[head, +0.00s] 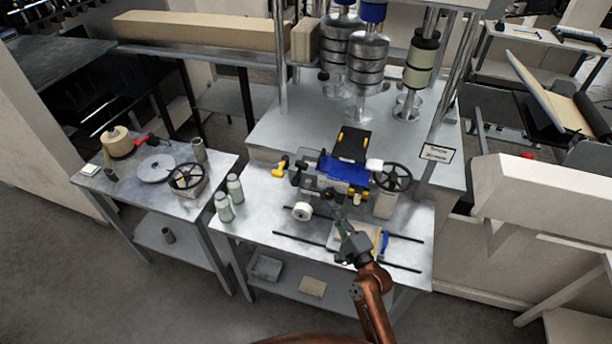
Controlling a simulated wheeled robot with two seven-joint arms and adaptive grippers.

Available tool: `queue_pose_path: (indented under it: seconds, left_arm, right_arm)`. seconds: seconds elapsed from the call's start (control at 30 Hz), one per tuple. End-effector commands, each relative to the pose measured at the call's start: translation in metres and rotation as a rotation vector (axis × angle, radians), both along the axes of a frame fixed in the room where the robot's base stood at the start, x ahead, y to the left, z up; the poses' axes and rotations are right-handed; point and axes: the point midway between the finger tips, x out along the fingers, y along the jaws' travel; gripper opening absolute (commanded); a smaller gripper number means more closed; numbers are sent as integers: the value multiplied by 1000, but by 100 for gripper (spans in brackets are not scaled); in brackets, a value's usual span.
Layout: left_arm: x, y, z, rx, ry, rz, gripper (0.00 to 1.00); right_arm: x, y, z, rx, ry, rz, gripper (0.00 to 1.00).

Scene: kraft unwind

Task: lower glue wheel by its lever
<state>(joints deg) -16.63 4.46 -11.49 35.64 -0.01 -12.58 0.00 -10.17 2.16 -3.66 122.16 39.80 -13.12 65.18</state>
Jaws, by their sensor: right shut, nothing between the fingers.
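A blue and black machine (345,172) sits on the metal table (262,205). A yellow handle (279,168) sticks out at its left, and a black spoked handwheel (393,178) stands at its right. A small white wheel (302,211) is at its front left. I cannot tell for certain which part is the glue wheel or its lever. My right gripper (338,214) is shut and empty, just in front of the machine; whether it touches anything there is too small to tell. My left gripper is not in view.
Two grey bottles (229,198) stand at the table's left edge. Dark rails (290,238) and a blue-handled tool (384,243) lie near my right arm. A side table (137,184) at left holds another handwheel. Metal rollers (369,65) rise behind.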

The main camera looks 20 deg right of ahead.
Motion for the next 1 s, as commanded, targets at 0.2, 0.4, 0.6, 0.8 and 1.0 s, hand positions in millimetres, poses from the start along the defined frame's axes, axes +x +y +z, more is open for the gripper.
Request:
queue_pose_path:
  seconds: [0.2, 0.4, 0.6, 0.8, 1.0]
  left_arm:
    - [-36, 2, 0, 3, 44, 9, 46]
    - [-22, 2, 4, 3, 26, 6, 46]
    - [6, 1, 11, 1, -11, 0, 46]
    - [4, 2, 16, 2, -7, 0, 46]
    - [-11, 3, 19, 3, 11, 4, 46]
  right_arm:
    - [4, 1, 1, -1, 0, 0, 0]
    - [32, 6, 8, 0, -2, 1, 0]
    - [73, 15, 16, -1, -2, 3, 0]
    - [104, 28, 23, 2, 0, 3, 0]
    - [116, 45, 28, -1, 0, 1, 0]
